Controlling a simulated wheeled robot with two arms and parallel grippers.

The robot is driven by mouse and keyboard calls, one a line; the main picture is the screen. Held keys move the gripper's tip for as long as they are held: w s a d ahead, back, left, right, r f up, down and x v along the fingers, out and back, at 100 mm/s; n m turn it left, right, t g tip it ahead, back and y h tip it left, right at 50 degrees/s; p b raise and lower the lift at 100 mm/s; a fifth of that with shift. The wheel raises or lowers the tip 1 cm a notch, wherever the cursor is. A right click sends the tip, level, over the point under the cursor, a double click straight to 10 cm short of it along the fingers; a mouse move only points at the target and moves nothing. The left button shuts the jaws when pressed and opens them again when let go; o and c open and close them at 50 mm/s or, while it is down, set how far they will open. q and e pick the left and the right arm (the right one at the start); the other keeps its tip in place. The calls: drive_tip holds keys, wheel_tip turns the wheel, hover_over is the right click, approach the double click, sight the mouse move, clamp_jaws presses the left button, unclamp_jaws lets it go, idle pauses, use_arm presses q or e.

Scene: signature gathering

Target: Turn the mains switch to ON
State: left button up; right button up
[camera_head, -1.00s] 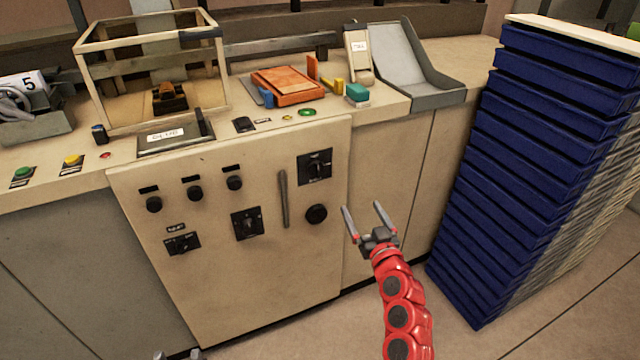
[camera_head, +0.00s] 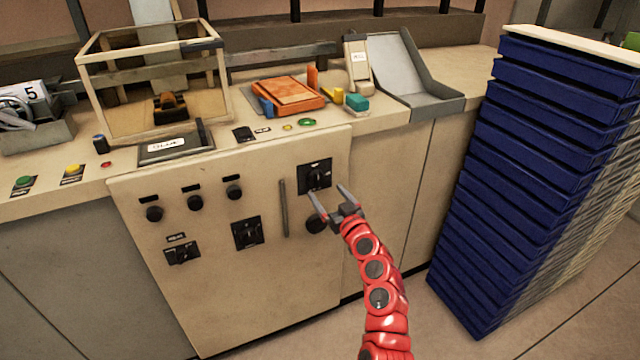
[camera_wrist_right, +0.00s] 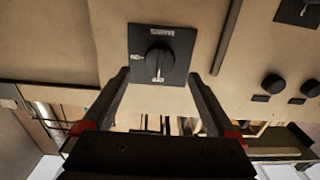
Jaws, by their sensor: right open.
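The mains switch (camera_head: 315,176) is a black square plate with a round black knob, at the upper right of the beige cabinet front. In the right wrist view the switch (camera_wrist_right: 181,42) appears upside down, with its MAINS label at the top. A white mark on its knob points toward the bottom of that picture. A small label at the plate's left side is hard to read. My right gripper (camera_head: 327,192) is open and empty, just in front of the switch. In the wrist view its fingers (camera_wrist_right: 159,75) stand either side of the knob, apparently apart from it. My left gripper is out of view.
Another black switch (camera_head: 246,233), a vertical handle (camera_head: 284,208) and several knobs are on the same panel (camera_head: 240,290). A stack of blue trays (camera_head: 530,130) stands to the right. An orange box (camera_head: 289,94) and a glass case (camera_head: 160,80) are on the counter.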

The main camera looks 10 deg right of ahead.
sight(319, 182)
drive_tip(key=shift+b+x, duration=0.4)
drive_tip(key=shift+x, duration=2.4)
drive_tip(key=shift+f, duration=0.1)
drive_tip(key=c, duration=1.4)
drive_tip(key=shift+o, duration=0.2)
